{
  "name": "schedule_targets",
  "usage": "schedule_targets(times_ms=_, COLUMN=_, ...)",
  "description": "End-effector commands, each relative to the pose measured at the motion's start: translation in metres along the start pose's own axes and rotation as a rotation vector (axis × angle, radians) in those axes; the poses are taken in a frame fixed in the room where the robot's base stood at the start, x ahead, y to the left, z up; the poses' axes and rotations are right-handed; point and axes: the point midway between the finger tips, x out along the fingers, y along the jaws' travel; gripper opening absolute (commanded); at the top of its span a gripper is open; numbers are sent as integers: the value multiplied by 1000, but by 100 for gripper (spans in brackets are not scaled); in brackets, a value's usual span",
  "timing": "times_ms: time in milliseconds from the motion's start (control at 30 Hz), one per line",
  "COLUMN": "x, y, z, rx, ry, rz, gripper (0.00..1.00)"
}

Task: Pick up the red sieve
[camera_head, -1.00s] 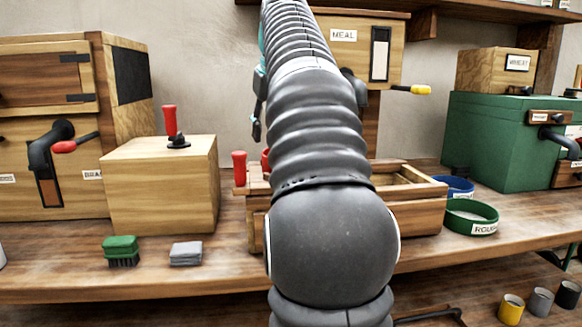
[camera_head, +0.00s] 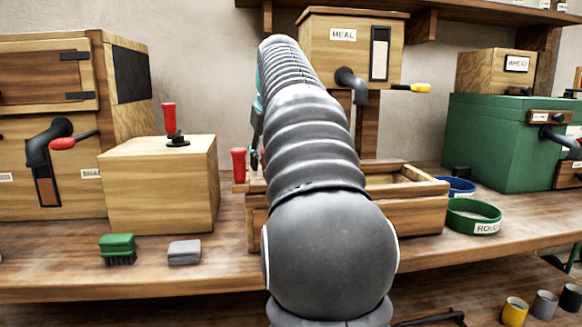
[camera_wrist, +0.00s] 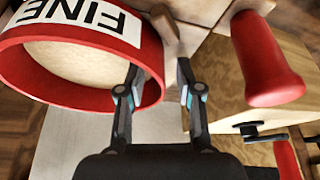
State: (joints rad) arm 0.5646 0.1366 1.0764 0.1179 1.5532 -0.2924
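The red sieve (camera_wrist: 82,62) with a white FINE label shows at the upper left of the wrist view, cut off by the frame edge. Its pale mesh is visible inside the red rim. My gripper (camera_wrist: 160,75) is open. Its left finger overlaps the sieve's right rim in the picture and its right finger is outside the rim, with part of the rim showing between them. Whether either finger touches the rim I cannot tell. In the head view my gripper (camera_head: 254,158) is a small dark shape beside my arm, and my arm hides the sieve.
A red handle (camera_wrist: 265,58) stands close right of my gripper; it also shows in the head view (camera_head: 238,166). A wooden trough (camera_head: 415,212) is behind my arm. Green (camera_head: 472,218) and blue (camera_head: 458,187) sieves lie right. A wooden box (camera_head: 158,188) stands left.

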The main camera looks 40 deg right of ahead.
Motion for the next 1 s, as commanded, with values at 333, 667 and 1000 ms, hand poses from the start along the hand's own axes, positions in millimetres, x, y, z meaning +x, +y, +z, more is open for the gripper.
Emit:
schedule_targets(times_ms=333, x=0, y=0, z=0, rx=0, ry=0, rz=0, gripper=0)
schedule_targets(times_ms=667, x=-1, y=0, z=0, rx=0, ry=1, rz=0, gripper=0)
schedule_targets(times_ms=1000, x=-28, y=0, z=-12, rx=0, ry=3, rz=1, gripper=0)
